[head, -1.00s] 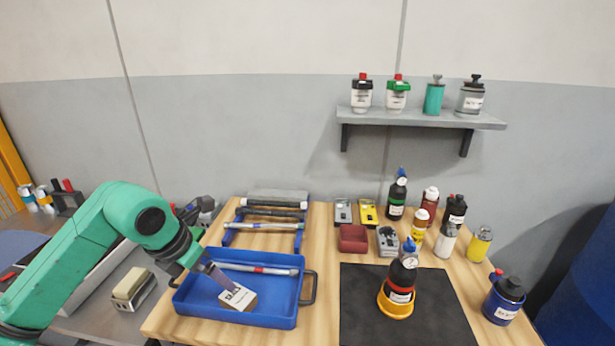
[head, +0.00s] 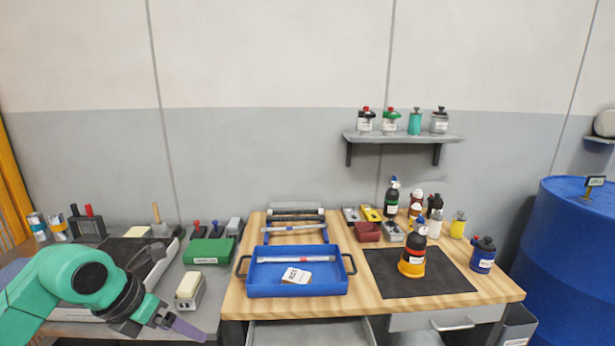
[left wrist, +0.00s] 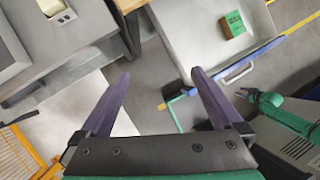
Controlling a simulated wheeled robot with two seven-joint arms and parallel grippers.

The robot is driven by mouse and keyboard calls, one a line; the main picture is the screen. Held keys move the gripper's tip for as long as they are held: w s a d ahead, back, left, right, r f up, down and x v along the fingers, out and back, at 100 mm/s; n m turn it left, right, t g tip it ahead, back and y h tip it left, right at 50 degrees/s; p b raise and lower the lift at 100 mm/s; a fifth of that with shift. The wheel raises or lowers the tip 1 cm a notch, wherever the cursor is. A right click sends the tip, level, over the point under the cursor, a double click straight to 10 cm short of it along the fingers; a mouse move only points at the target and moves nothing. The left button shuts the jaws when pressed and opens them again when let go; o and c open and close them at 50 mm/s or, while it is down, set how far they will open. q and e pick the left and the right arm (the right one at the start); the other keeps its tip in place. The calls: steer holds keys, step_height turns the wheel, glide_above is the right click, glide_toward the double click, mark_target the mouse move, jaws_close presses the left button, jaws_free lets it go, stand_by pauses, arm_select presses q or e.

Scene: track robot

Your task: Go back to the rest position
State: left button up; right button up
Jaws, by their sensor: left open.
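My left gripper (head: 188,328) is at the lower left of the head view, in front of the grey bench and left of the wooden table. In the left wrist view its two purple fingers (left wrist: 158,95) are spread with nothing between them, above the floor. My left gripper is apart from the tray. My right gripper is not seen in the head view; a green arm part shows at the right of the left wrist view.
The wooden table (head: 370,300) carries a black mat (head: 440,280) and several bottles. A drawer (head: 310,332) stands open below it; the left wrist view shows a green box (left wrist: 233,24) inside. The grey bench (head: 205,300) is at left, a blue barrel (head: 570,250) at right.

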arm_select(q)
steer(key=w+d+f+n+t+h, duration=0.4)
steer(key=w+d+f+n+h, duration=0.25)
steer(key=w+n+h, duration=0.3)
steer(key=s+a+f+n+t+y, duration=0.15)
steer(key=a+f+n+y, duration=0.3)
steer(key=f+n, duration=0.5)
steer(key=a+f+n+t+y, duration=0.4)
steer(key=f+n, duration=0.3)
steer(key=f, duration=0.6)
steer(key=s+a+f+n+g+y, duration=0.2)
steer(key=s+f+n+g, duration=0.1)
steer(key=s+f, duration=0.55)
steer(key=s+a+f+n+g+y, duration=0.2)
steer(key=s+f+n+g, duration=0.15)
steer(key=s+f, duration=0.5)
steer(key=s+d+f+n+g, duration=0.2)
steer(key=s+f, duration=0.4)
steer(key=s, duration=0.6)
steer(key=s+d+f+n+g, duration=0.3)
steer(key=s+f+g, duration=0.1)
steer(key=s, duration=0.7)
steer(key=shift+s+d+f+y, duration=0.2)
steer(key=shift+s+f+y, duration=0.15)
steer(key=shift+f, duration=0.5)
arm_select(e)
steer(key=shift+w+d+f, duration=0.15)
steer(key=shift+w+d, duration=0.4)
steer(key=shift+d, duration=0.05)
